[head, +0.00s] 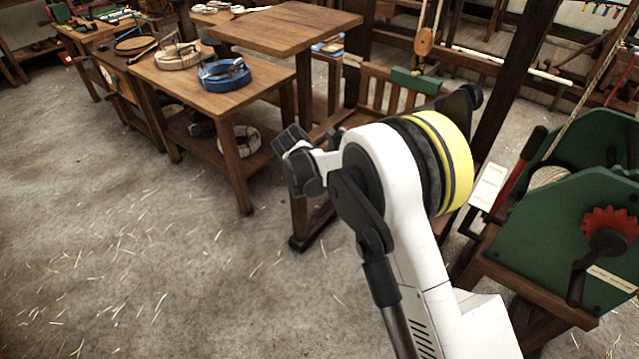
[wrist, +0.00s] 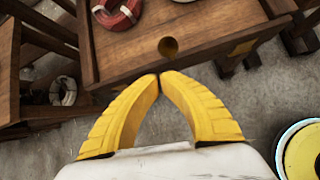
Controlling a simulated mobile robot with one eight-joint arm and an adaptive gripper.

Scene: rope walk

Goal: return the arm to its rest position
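My arm (head: 395,180) is white with black and yellow bands and is bent in the middle of the head view. In the wrist view, my gripper (wrist: 159,76) shows two yellow fingers that meet at their tips. Nothing shows between them, so it is shut and empty. The gripper fingers cannot be made out in the head view.
A wooden table (head: 215,100) with a blue coil (head: 224,73) and a pale coil (head: 178,55) stands at upper left. A taller wooden table (head: 285,27) is behind my arm. A green winding machine (head: 565,235) stands close at right. The floor at left is clear except for straw.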

